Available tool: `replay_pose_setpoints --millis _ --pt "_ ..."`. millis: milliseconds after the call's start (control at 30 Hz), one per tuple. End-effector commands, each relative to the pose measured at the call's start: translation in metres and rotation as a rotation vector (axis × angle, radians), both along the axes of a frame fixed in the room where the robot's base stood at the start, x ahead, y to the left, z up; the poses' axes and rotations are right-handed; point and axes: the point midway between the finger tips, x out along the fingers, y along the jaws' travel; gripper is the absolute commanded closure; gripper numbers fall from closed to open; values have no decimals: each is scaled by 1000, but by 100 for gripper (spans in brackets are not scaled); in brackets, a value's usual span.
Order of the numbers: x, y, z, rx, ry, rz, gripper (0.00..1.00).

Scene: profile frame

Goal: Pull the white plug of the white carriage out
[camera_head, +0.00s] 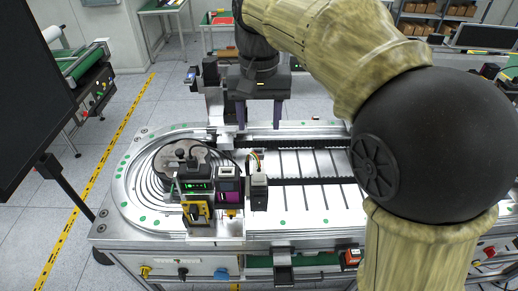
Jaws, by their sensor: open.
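My gripper (258,124) points down over the far side of the metal track table (300,222). Its two dark purplish fingers are spread apart, with nothing visible between them. A small dark block with a pale top (259,190) stands nearer the front, with coloured wires behind it; I cannot tell whether it is the white carriage. A pale, small part (226,144) sits behind the device cluster, to the left of and below the gripper. The white plug cannot be made out clearly at this size.
A purple block (230,188), a black unit with green lights (194,184) and a yellow-framed part (196,211) crowd the left-centre of the track. Dark slotted rails (310,181) run right. A dark monitor (35,90) stands at left. My arm hides the table's right side.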

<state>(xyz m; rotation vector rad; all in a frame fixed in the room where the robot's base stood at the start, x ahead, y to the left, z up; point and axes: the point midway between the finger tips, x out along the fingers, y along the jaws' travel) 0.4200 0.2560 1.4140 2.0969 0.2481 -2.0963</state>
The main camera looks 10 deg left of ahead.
Motion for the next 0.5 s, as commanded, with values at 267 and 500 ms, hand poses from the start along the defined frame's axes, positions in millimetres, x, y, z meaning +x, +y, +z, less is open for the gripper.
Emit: replay_pose_setpoints --millis 267,500 --pt "-1 0 -41 -3 4 1 47" --pt "-1 -1 -79 -2 4 1 47"
